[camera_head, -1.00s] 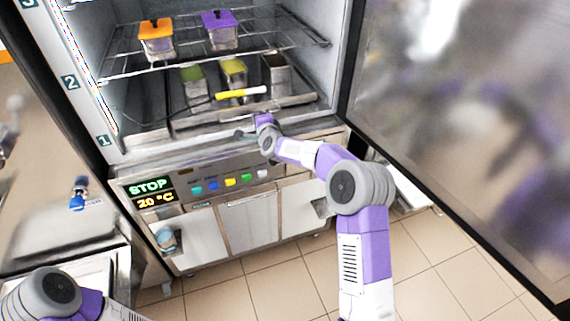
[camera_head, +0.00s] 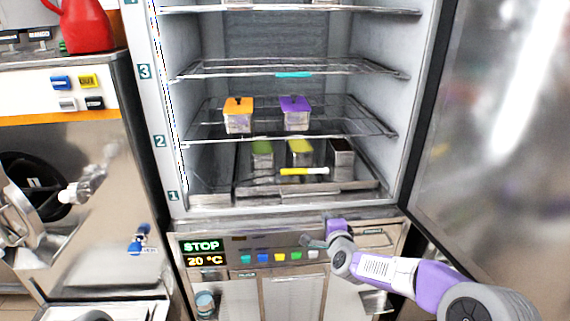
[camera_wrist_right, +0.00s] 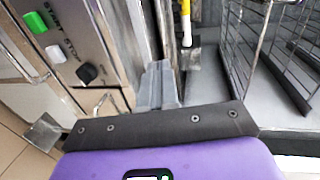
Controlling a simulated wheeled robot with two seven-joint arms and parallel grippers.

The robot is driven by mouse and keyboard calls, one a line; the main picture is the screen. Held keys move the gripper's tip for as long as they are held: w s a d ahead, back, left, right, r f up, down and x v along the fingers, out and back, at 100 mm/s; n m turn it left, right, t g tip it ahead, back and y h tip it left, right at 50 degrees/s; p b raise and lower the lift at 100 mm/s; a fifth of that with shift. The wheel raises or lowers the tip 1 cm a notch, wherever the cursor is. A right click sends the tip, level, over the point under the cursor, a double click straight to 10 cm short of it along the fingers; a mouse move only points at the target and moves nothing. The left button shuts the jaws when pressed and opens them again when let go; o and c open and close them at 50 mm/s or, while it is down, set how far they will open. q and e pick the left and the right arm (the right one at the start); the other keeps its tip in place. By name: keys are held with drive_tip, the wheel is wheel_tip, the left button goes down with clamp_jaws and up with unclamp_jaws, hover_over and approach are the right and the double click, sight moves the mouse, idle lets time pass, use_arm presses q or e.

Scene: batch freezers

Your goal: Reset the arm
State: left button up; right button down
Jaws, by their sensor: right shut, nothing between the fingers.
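My right arm (camera_head: 385,268) comes in from the lower right in the head view. Its gripper (camera_head: 312,241) is in front of the freezer's control panel (camera_head: 255,252), just below the open compartment. In the right wrist view the fingers of this gripper (camera_wrist_right: 158,84) are together with nothing between them. The left gripper does not show in the head view.
The freezer is open, its door (camera_head: 490,130) standing at the right. Inside are an orange-lidded container (camera_head: 238,118), a purple-lidded container (camera_head: 296,116), and a low tray (camera_head: 250,190) with several tubs and a yellow-handled tool (camera_head: 303,171). A red jug (camera_head: 85,28) stands upper left.

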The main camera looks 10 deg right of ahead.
drive_tip(key=s+a+f+n+g+y+p, duration=0.1)
drive_tip(key=s+a+f+n+g, duration=0.1)
drive_tip(key=s+f, duration=0.35)
drive_tip(key=s+a+f+n+g+y, duration=0.1)
drive_tip(key=s+a+f+n+g, duration=0.15)
drive_tip(key=f, duration=0.65)
drive_tip(key=s+a+f+n+g+y+p, duration=0.1)
drive_tip(key=s+a+f+n+g, duration=0.15)
drive_tip(key=f, duration=0.55)
drive_tip(key=s+a+f+n+g, duration=0.2)
drive_tip(key=s+f+n, duration=0.1)
drive_tip(key=s, duration=0.5)
drive_tip(key=s+a+f+n+g+y+p, duration=0.1)
drive_tip(key=s+a+f+n+g, duration=0.1)
drive_tip(key=s+f, duration=0.3)
drive_tip(key=s+a+f+n+g+y+p, duration=0.1)
drive_tip(key=s+f+n+g, duration=0.3)
drive_tip(key=s, duration=0.9)
drive_tip(key=shift+s+a+f, duration=0.15)
drive_tip(key=shift+a+f, duration=0.15)
drive_tip(key=shift+a, duration=0.55)
drive_tip(key=shift+s, duration=0.1)
